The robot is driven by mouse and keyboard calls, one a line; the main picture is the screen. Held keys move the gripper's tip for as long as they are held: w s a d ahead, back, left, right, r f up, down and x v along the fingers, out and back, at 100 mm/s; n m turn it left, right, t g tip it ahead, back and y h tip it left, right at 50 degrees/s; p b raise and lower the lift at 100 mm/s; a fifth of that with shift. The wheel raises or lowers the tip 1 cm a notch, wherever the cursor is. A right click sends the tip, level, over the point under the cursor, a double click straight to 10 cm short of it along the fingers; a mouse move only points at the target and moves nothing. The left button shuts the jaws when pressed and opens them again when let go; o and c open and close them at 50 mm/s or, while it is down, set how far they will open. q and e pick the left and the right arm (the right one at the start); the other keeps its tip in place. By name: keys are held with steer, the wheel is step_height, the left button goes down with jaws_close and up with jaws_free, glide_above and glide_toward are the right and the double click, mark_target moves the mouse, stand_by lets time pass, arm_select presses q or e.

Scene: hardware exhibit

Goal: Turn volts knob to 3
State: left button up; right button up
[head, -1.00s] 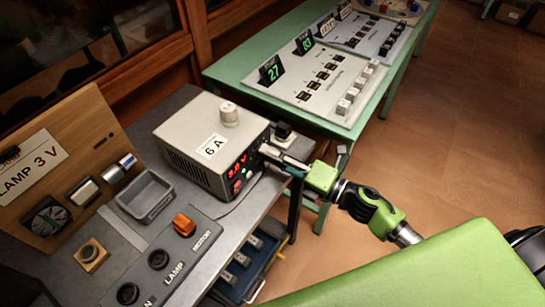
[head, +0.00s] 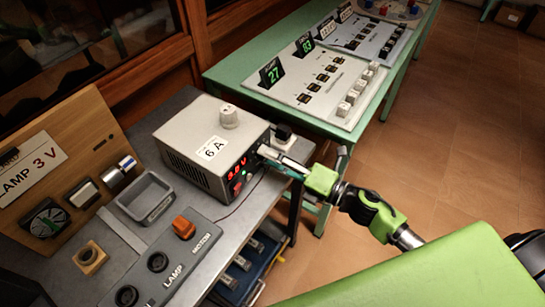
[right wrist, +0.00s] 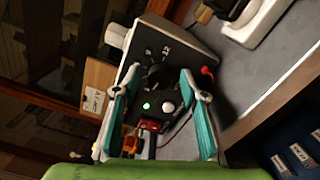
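The grey power supply (head: 200,140) stands on the bench with a red display (head: 237,168) that appears to read 3.0 V. In the right wrist view, its black volts knob (right wrist: 155,76) has white dial marks around it, with 12 legible. The knob's exact pointer direction is hard to tell. My right gripper (head: 266,153) is at the front face of the supply. In the right wrist view, its teal-lined fingers (right wrist: 160,71) stand apart on either side of the knob, with gaps visible. The knob is hidden in the head view. My left gripper is not in view.
A green lamp (right wrist: 146,106) and a white button (right wrist: 168,107) sit below the knob. A grey tray (head: 147,197) and a switch panel (head: 165,262) lie left of the supply. A green table (head: 235,82) with instrument panels stands behind.

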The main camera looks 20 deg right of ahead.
steer(key=shift+s+d, duration=0.1)
steer(key=v, duration=1.1)
steer(key=shift+s+d, duration=0.25)
steer(key=shift+s, duration=0.05)
